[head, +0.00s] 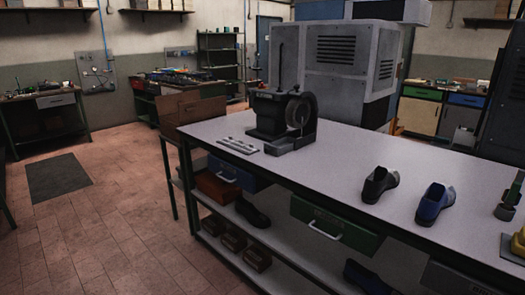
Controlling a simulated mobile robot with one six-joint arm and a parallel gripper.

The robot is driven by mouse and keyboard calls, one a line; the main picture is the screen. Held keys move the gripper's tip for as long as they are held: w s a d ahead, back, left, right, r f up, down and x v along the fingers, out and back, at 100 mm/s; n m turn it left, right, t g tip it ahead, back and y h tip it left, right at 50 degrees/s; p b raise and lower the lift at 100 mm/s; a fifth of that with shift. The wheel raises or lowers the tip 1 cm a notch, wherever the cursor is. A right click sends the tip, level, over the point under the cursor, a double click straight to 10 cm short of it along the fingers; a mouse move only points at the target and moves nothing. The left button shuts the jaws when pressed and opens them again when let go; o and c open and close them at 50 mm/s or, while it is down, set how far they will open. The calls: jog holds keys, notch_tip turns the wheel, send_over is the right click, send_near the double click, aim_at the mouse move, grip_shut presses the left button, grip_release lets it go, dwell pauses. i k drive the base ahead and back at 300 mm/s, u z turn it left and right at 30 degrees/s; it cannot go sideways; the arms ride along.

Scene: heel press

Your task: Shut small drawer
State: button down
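A green drawer (345,232) with a pale bar handle (324,230) hangs under the top of the long workbench (330,150). Its front seems to stand out from the bench edge, but I cannot tell how far it is open. A smaller blue drawer or box (236,173) with a light handle shows under the bench's left end. A dark front (455,281) is partly cut off at the lower right. No drawer is clearly marked as the small one. My gripper is not in view.
On the bench stand a grinder-like machine (282,117), a dark grey shoe (379,184) and a blue shoe (434,203). The tiled floor (110,225) at left is mostly clear, with a dark mat (58,178).

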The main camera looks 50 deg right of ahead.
aim_at(277, 149)
jog(key=z, duration=0.25)
jog(key=i, duration=0.95)
jog(key=u, duration=0.05)
